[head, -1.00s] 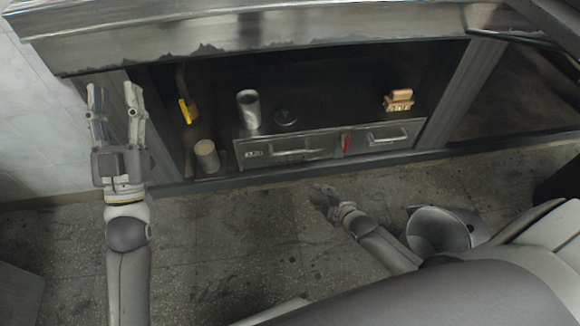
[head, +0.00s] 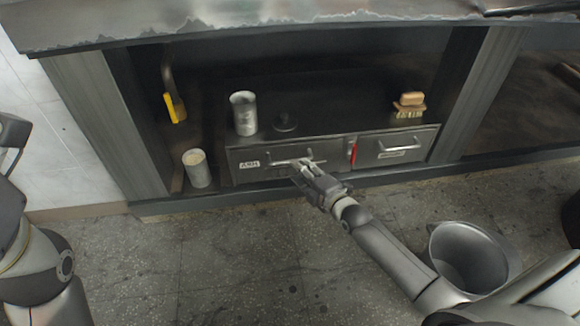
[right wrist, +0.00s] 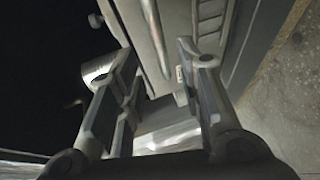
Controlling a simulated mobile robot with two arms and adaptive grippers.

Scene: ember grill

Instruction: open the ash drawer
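The ash drawer (head: 240,176) is the left of two metal drawers under the counter, with a label reading like "ASH"; its front looks flush and closed. Its bar handle (head: 280,162) is partly hidden by my right gripper (head: 303,174), which is right at the handle's right part. In the right wrist view, the fingers of this gripper (right wrist: 155,95) are spread apart, with a long bar, seemingly the handle (right wrist: 155,40), lying ahead between them. I see no firm contact. Of my left arm, only links and a dark piece that may be its gripper show at the left edge.
A metal can (head: 244,114), a dark round lid (head: 285,122) and a wooden-backed brush (head: 409,105) stand above the drawers. A pale-topped canister (head: 198,170) is left of them. A red item (head: 353,152) sits between the drawers. A yellow-handled tool (head: 174,107) hangs left.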

